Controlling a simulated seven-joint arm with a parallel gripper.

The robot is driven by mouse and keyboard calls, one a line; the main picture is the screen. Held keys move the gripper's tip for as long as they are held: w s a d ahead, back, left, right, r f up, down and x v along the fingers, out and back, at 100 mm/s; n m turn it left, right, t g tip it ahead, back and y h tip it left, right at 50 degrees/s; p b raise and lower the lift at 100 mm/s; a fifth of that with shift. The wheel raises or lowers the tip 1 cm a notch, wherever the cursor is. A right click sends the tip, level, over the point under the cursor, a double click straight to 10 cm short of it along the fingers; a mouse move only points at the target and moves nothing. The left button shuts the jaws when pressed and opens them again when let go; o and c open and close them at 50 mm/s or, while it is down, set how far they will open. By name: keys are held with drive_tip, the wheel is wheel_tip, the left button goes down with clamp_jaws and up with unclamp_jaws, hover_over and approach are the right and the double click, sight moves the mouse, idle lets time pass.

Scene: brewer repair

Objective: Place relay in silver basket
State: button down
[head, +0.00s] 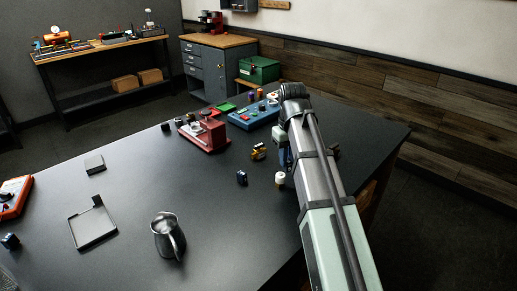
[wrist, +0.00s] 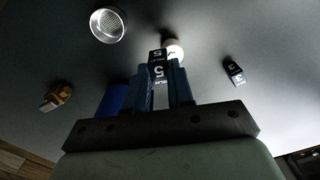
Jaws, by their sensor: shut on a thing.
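My gripper (wrist: 163,88) is shut on a small dark relay (wrist: 158,66) with a white label reading 5, held between its two blue fingers. The silver basket (wrist: 108,25), a round shallow metal cup, is at the upper left of the wrist view, apart from the relay and the fingers. I cannot make it out in the head view, where my arm covers part of the table. In the head view my gripper (head: 285,156) is partly hidden by the arm; the held relay cannot be made out there.
A similar dark block labelled 3 (wrist: 235,72) stands to the right in the wrist view. A white round piece (head: 280,180) is close to my gripper. A gold part (head: 258,152), a red device (head: 203,133), a blue panel (head: 252,113) and a steel pitcher (head: 168,240) stand around.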

drive_tip(key=d+m, duration=0.1)
drive_tip(key=d, duration=0.7)
drive_tip(key=shift+s+r+n, duration=0.7)
drive_tip(key=shift+r+n, duration=1.9)
drive_tip(key=shift+r, duration=0.15)
drive_tip(key=shift+f, duration=4.1)
drive_tip(key=c, duration=0.9)
unclamp_jaws()
